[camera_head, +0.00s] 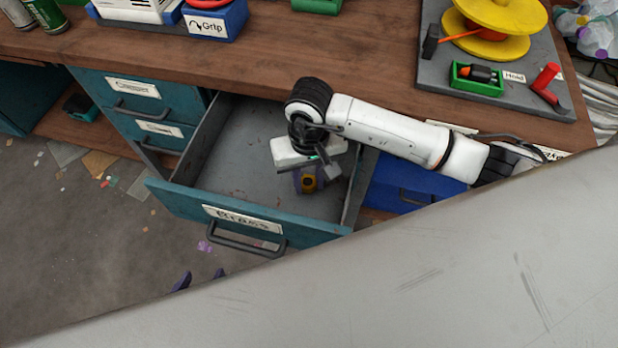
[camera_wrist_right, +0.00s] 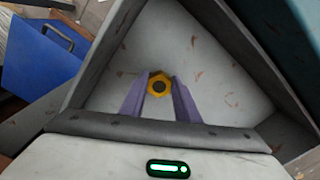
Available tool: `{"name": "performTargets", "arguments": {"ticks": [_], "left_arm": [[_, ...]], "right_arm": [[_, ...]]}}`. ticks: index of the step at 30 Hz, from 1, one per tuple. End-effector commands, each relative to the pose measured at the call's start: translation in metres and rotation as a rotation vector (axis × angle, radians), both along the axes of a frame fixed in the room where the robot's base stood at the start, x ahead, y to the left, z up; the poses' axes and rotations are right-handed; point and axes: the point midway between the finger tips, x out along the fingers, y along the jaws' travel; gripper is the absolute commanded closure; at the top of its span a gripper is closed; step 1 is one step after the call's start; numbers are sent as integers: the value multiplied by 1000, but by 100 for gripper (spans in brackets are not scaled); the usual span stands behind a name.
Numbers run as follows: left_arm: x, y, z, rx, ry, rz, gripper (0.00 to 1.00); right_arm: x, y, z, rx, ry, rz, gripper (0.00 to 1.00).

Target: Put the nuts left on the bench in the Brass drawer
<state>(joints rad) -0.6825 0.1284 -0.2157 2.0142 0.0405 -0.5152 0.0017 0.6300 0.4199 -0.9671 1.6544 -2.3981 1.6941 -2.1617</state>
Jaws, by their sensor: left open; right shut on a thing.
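The Brass drawer (camera_head: 243,218) is pulled open, its label on the teal front. Its grey inside shows only scratches and rust marks, partly hidden by my right arm. My right gripper (camera_head: 308,182) points down into the open drawer. Its purple fingers are shut on a yellow brass nut (camera_wrist_right: 160,85) with a dark hole, held over the drawer floor; its height above the floor is hard to tell. My left gripper (camera_head: 200,277) shows only its purple fingertips, apart and empty, in front of the drawer. I see no loose nuts on the visible bench.
The wooden bench (camera_head: 265,55) holds a blue Grip bin (camera_head: 215,20), and a grey board (camera_head: 525,92) with a yellow spool and a green tray. A blue drawer (camera_head: 405,190) stands right of the Brass drawer. A grey surface (camera_head: 450,265) fills the lower right.

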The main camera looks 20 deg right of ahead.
Motion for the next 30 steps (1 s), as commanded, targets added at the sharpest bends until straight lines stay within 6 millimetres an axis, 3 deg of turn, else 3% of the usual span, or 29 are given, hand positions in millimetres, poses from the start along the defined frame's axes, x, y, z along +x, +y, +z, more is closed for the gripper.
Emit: {"name": "performTargets", "arguments": {"ticks": [17,18,21,30], "left_arm": [[-8,0,-16,-4,15,0,52],[-8,1,-15,-3,16,-1,52],[-8,1,-14,-3,13,-1,52],[-6,1,-11,-3,8,-1,52]], "right_arm": [[0,-1,-12,-1,0,-1,96],[0,-1,-12,-1,0,-1,70],[0,-1,-12,-1,1,-1,53],[0,0,-11,-1,1,0,53]]}}
